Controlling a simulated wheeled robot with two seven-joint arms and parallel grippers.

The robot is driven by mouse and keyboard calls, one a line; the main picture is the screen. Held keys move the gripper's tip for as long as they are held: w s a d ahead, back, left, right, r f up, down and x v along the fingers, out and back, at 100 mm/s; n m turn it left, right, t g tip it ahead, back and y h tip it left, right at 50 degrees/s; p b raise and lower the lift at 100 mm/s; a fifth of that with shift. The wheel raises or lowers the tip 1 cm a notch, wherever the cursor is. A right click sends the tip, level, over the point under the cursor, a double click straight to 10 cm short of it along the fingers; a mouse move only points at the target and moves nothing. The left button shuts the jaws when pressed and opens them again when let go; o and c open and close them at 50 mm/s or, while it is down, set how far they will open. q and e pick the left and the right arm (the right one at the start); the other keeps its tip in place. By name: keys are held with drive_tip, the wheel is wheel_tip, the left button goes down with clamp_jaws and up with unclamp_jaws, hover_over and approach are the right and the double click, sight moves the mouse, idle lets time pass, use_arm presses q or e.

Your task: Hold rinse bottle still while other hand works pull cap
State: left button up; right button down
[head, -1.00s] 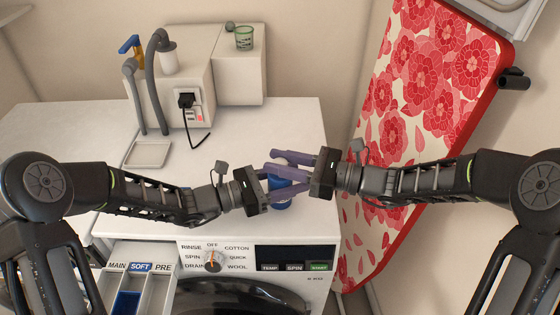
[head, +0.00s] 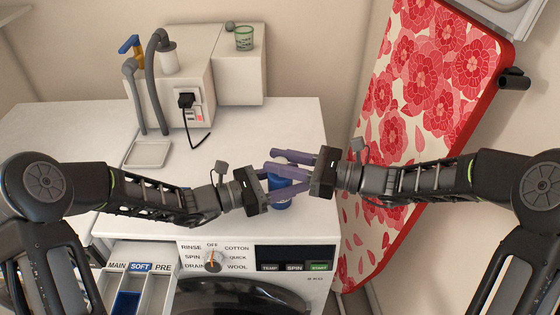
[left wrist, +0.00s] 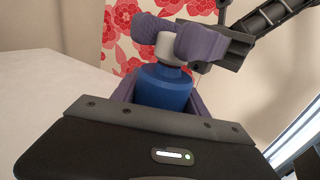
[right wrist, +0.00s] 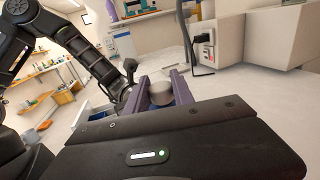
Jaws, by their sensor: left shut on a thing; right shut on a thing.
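The rinse bottle (head: 280,201) is blue and stands upright near the front edge of the washing machine top, mostly hidden by my grippers in the head view. In the left wrist view its blue body (left wrist: 163,88) sits between the purple fingers of my left gripper (head: 272,190), shut on it. Its pale grey pull cap (left wrist: 172,48) is at the top. My right gripper (head: 290,160) comes in from the right, above the left one, with its fingers shut on the cap. The cap also shows between those fingers in the right wrist view (right wrist: 160,93).
The open detergent drawer (head: 140,285) juts out at the front left. Hoses, a wall box with a plug (head: 186,101) and a shallow tray (head: 148,153) are at the back left. A floral ironing board (head: 425,110) leans at the right. The white top (head: 240,140) behind the bottle is clear.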

drive_tip(key=shift+r, duration=0.95)
drive_tip(key=c, duration=1.1)
unclamp_jaws()
drive_tip(key=shift+o, duration=0.2)
drive_tip(key=v, duration=1.2)
use_arm(q)
drive_tip(key=o, duration=1.6)
